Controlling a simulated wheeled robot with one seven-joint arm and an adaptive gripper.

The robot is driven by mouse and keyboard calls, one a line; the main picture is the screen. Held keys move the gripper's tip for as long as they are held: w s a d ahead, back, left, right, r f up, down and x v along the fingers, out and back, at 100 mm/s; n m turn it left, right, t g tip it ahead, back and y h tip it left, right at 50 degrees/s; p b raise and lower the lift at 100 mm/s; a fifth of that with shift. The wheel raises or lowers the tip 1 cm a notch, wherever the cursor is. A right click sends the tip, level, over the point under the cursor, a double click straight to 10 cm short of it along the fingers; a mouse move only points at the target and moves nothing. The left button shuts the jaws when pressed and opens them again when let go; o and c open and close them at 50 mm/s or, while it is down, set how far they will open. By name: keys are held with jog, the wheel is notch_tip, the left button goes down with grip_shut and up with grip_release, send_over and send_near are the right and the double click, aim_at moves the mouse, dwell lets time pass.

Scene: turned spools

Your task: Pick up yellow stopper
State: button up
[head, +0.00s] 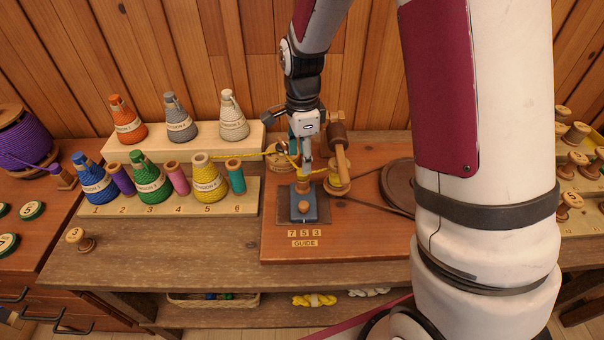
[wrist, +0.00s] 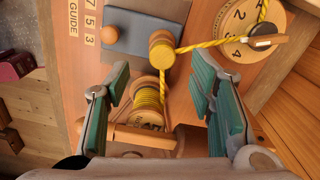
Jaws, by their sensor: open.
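I see no separate piece that is plainly a yellow stopper. A wooden spool wound with yellow thread (wrist: 148,97) lies between my fingers in the wrist view; it also shows in the head view (head: 337,188). My gripper (wrist: 160,68) is open, its teal pads on both sides of this spool with gaps; in the head view my gripper (head: 306,160) is above the work board. My fingers partly hide the board in the head view.
A blue block (head: 304,208) with a wooden guide spool (wrist: 161,48) stands beside the yellow spool. Yellow thread runs to a numbered wooden dial (wrist: 249,22). A wooden mallet-like piece (head: 339,145) stands close by. Coloured cones and spools fill the rack (head: 120,212). The front bench (head: 170,250) is mostly clear.

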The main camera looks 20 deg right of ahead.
aim_at(303, 176)
jog(key=shift+w+d+f, duration=0.15)
jog(key=shift+f, duration=2.5)
jog(key=c, duration=0.9)
